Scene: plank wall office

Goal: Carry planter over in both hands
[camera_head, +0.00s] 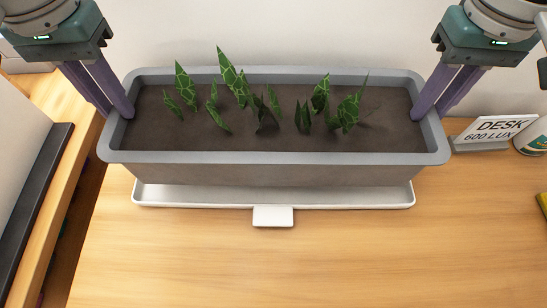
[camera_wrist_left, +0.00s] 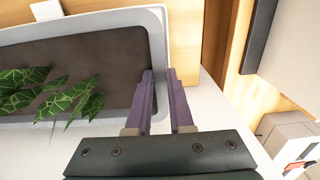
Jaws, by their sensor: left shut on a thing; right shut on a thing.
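The planter (camera_head: 275,156) is a long grey trough with dark soil and several spiky green plants. It is level in the head view, over a white tray (camera_head: 345,197) with a front tab; I cannot tell if they touch. My left gripper (camera_head: 119,113) is shut on the left end wall of the planter, one purple finger inside and one outside. The left wrist view shows these fingers (camera_wrist_left: 162,75) astride the planter's rim (camera_wrist_left: 157,50). My right gripper (camera_head: 428,115) is shut on the right end wall. The planter hides the tray's back part.
A wooden desk (camera_head: 330,260) lies under the tray, with free room in front. A "DESK 600 LUX" sign (camera_head: 493,131) and a can (camera_head: 533,138) stand at the right. A black-topped ledge (camera_head: 35,200) is at the left. A pale wall is behind.

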